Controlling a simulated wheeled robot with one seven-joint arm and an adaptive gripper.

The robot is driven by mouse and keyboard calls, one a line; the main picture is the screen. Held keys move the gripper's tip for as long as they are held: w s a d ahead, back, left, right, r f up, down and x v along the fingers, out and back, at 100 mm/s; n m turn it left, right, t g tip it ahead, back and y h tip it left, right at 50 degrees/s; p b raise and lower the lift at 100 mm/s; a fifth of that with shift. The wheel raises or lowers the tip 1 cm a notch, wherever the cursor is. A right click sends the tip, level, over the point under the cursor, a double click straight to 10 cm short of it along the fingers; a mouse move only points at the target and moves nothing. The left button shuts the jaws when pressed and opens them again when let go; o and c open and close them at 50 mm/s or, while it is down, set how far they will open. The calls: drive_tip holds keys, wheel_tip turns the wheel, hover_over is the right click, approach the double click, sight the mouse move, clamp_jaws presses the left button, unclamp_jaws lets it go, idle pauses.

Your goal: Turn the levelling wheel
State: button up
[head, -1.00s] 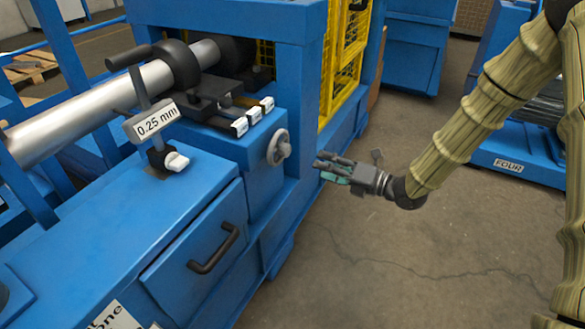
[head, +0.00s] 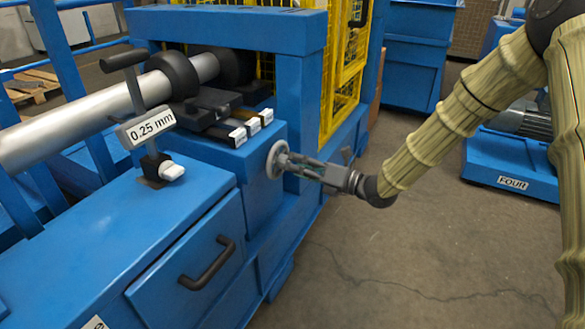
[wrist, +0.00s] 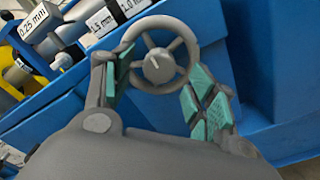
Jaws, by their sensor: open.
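The levelling wheel (head: 277,160) is a small grey spoked handwheel on the side of the blue machine block, below the white-labelled blocks. It fills the upper middle of the wrist view (wrist: 159,57), with a white pointer mark on its hub. My gripper (head: 298,166) is in front of the wheel, its fingertips at or very near the rim. In the wrist view its teal-padded fingers (wrist: 158,88) are spread, one at the wheel's lower left and one at its lower right. Whether the pads touch the rim I cannot tell.
A post with a 0.25 mm tag (head: 151,128) stands on the blue machine at left, beside a steel shaft (head: 75,121). A drawer handle (head: 208,263) juts out below. Labelled blocks (head: 253,126) sit above the wheel. Open floor (head: 400,255) lies to the right.

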drive_tip(key=shift+x, duration=1.15)
drive_tip(key=shift+c, duration=0.2)
drive_tip(key=c, duration=1)
